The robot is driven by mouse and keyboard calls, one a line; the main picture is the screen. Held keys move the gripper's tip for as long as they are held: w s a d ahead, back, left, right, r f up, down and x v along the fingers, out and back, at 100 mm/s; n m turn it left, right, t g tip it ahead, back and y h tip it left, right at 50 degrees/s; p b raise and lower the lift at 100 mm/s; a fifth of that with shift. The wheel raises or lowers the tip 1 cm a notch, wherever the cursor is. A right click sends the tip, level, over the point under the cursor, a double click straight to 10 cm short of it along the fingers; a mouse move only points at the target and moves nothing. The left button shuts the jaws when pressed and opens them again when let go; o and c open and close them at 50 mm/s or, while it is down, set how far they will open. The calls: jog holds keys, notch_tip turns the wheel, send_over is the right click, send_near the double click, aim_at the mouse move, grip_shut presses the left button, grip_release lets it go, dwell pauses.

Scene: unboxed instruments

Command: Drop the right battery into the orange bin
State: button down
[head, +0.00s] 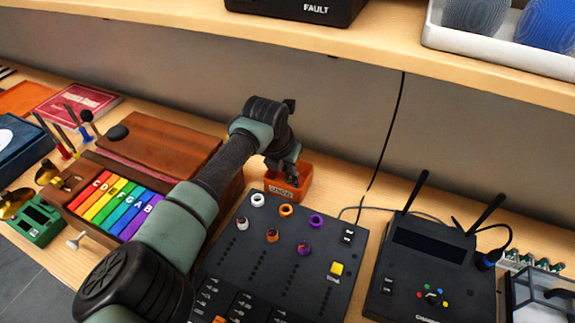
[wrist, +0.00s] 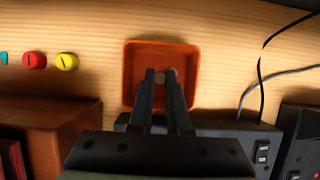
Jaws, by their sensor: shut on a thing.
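The orange bin (head: 303,186) is a small open square tray with a label on its front, standing behind the dark knob panel. In the wrist view the bin (wrist: 134,75) lies right under my fingertips, and the part of its floor that shows is bare. My gripper (head: 289,173) points down over the bin. In the wrist view my gripper (wrist: 161,80) is shut on the battery (wrist: 160,76), of which only a small grey round end shows between the fingertips. The rest of the battery is hidden by the fingers.
A dark panel with coloured knobs (head: 340,235) stands in front of the bin. A wooden box with rainbow keys (head: 122,208) is at left, and a black device with two antennas (head: 420,262) at right. A shelf (head: 390,65) runs above. Black and grey cables run right of the bin.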

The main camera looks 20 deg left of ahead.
jog(key=c, duration=0.9)
grip_release()
jog(key=shift+s+d+f, duration=0.1)
jog(key=shift+s+f, duration=0.1)
jog(key=shift+f, duration=0.25)
jog(key=shift+o, duration=0.2)
jog(key=shift+r, duration=0.1)
jog(key=shift+r, duration=0.4)
jog(key=v, duration=0.8)
jog(key=shift+w, duration=0.3)
